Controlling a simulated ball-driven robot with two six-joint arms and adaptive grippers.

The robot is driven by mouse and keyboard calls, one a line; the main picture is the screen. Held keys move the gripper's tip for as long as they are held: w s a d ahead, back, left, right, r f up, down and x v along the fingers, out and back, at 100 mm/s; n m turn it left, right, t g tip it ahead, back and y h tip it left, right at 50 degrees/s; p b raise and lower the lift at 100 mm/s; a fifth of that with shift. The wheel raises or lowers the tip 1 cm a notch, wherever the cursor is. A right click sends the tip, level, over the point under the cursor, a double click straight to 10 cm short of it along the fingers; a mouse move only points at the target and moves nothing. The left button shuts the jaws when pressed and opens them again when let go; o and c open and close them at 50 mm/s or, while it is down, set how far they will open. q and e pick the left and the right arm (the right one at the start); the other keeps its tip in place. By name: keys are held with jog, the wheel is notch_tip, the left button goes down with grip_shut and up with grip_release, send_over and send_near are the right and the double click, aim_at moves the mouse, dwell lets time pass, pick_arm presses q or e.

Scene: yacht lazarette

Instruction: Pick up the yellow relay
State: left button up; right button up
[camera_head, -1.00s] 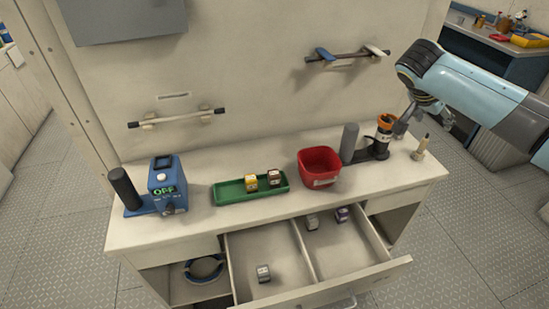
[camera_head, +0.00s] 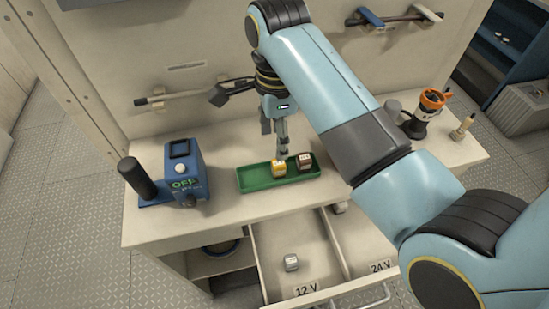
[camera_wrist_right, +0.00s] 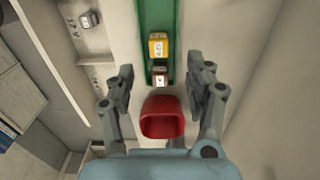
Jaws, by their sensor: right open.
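My left gripper is out of view.
A red bin (camera_wrist_right: 162,118) shows below the gripper in the wrist view; my arm hides it in the head view. A blue device reading OFF (camera_head: 186,171) stands left of the tray. The open drawer, marked 12 V and 24 V, holds a grey relay (camera_head: 291,262).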

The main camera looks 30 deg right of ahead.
aim_at(278, 163)
jog(key=f, duration=0.2)
jog(key=shift+s+a+f, duration=0.15)
jog(key=shift+s+f, duration=0.1)
jog(key=shift+f, duration=0.1)
jog(key=f, duration=0.1)
jog(key=f+p, duration=0.1)
jog(key=f, duration=0.2)
jog(key=shift+d+f, duration=0.3)
jog(key=shift+w+f, duration=0.1)
jog(key=shift+f, duration=0.2)
jog(key=c, duration=0.6)
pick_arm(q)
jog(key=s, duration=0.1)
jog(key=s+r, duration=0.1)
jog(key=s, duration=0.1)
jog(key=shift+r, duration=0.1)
pick_arm(e)
jog(key=c, duration=0.5)
